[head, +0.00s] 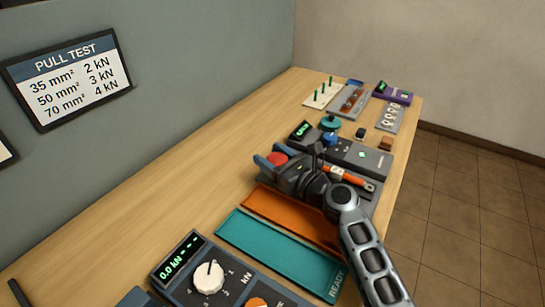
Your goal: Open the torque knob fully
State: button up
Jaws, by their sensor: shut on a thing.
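My gripper (318,152) is over the workbench, reached from the lower right. Its dark fingers are small in the view and partly hidden by its own body. They are at a blue knob (330,139) on the grey unit with a small green display (301,130), which I take as the torque knob. The gripper appears shut on this knob. The knob's turn angle and any marks around it cannot be read from here.
An orange-handled tool (348,175) lies right of my gripper. A red disc between blue pieces (277,158) stands to its left. Orange (285,215) and teal (275,250) trays lie nearer. A white kN dial (209,277) sits at the front. Bare bench lies along the wall.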

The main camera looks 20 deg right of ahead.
jog(key=n+g+y+b, duration=0.1)
jog(key=n+y, duration=0.1)
jog(key=y, duration=0.1)
jog(key=shift+f+g, duration=0.1)
jog(key=shift+g, duration=0.3)
jog(key=shift+s+a+n+g+y+b, duration=0.15)
jog(key=shift+a+n+g+y+b, duration=0.1)
jog(key=shift+n+g+y, duration=0.7)
jog(key=shift+s+a+n+g+y+b, duration=0.1)
jog(key=shift+n+g+y+b, duration=0.15)
jog(key=shift+n+g+y, duration=0.7)
jog(key=shift+y, duration=0.3)
jog(key=o, duration=1.4)
jog(key=shift+b+v, duration=0.4)
jog(key=shift+v, duration=3.5)
